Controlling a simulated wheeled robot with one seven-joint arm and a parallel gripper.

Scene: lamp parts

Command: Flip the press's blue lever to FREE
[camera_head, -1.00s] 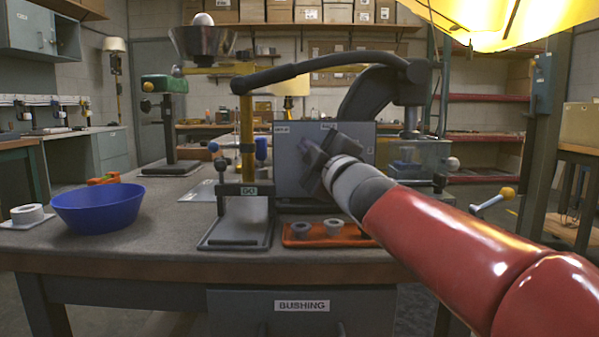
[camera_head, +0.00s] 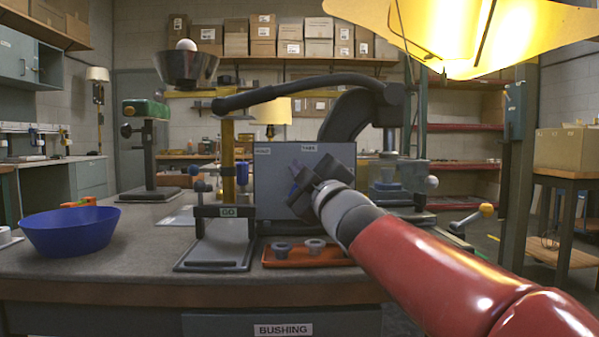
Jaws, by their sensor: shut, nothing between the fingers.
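The press has a grey panel (camera_head: 335,180) with two small white labels along its top, one at the left and one near the middle; their words are too small to read surely. My gripper (camera_head: 300,179) is in front of this panel, below and between the labels. Its fingers are shut with nothing held. A bluish-purple piece (camera_head: 294,188) shows by the fingertips; I cannot tell whether it is the blue lever, or whether my fingers touch it. My gripper covers much of the panel's middle. The press's long black handle (camera_head: 300,87) arches above.
An orange tray (camera_head: 283,263) with two grey bushings lies below the panel. A stand marked GO (camera_head: 226,212) is left of it. A blue bowl (camera_head: 70,232) sits at the bench's left. A yellow lamp shade (camera_head: 375,20) hangs at upper right.

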